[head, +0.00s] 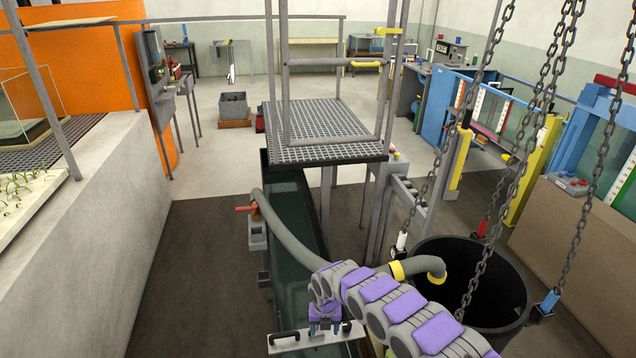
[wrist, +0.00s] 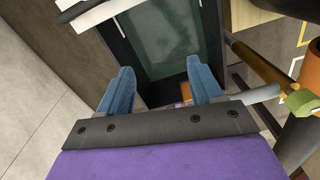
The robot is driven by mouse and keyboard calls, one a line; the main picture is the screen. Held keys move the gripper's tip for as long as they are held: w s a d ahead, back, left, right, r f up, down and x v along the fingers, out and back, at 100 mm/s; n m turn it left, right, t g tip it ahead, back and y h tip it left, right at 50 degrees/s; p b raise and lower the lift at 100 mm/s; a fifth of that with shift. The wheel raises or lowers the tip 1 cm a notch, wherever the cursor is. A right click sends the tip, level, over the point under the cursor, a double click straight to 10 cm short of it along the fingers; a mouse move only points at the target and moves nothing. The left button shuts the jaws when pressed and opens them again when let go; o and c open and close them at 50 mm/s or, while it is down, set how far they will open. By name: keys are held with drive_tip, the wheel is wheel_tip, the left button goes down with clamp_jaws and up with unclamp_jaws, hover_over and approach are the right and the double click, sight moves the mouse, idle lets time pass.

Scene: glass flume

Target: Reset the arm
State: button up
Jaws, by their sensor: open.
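My gripper (head: 325,328) hangs at the end of my purple and grey arm, low in the middle of the head view. In the wrist view my gripper (wrist: 160,78) shows two blue fingers spread apart with nothing held between them. Beyond the fingers lies the glass flume (wrist: 168,38), a dark-rimmed greenish channel. The flume (head: 290,215) also runs away under the grated platform in the head view. A pale plate with a black handle (head: 285,337) is close to my gripper; I cannot tell whether they touch.
A black tub (head: 480,262) with chains (head: 540,115) around it stands at the right. A grey hose (head: 290,235) curves beside my arm. A grated platform (head: 325,135) stands ahead. A pale wall (head: 110,190) borders the left, with open dark floor (head: 195,260) beside it.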

drive_tip(key=d+r+m+h, duration=0.2)
drive_tip(key=d+r+m, duration=0.3)
drive_tip(key=d, duration=0.5)
drive_tip(key=d+r+m+h, duration=0.35)
drive_tip(key=d+r, duration=0.35)
drive_tip(key=d, duration=0.3)
drive_tip(key=s+d+r+m+g, duration=0.1)
drive_tip(key=s+d+r+m, duration=0.3)
drive_tip(key=r, duration=0.3)
drive_tip(key=s+d+r+m+g, duration=0.1)
drive_tip(key=s+d+r+m, duration=0.2)
drive_tip(key=d+r+m, duration=0.3)
drive_tip(key=s+a+r+m+y, duration=0.1)
drive_tip(key=s+a+r+m, duration=0.2)
drive_tip(key=s+r+m, duration=0.45)
drive_tip(key=s+a+r+m+y, duration=0.2)
drive_tip(key=s+r+m, duration=0.45)
drive_tip(key=s, duration=0.65)
drive_tip(key=s+a+r+m+y, duration=0.1)
drive_tip(key=s+a+m, duration=0.1)
drive_tip(key=s+a, duration=0.45)
drive_tip(key=s+a+r+m+y, duration=0.15)
drive_tip(key=s+a, duration=0.25)
drive_tip(key=s, duration=0.6)
wheel_tip(320, 180, down, 8)
drive_tip(key=b, duration=0.7)
drive_tip(key=shift+s+a+f, duration=0.15)
drive_tip(key=shift+a+f, duration=0.05)
drive_tip(key=shift+a, duration=0.05)
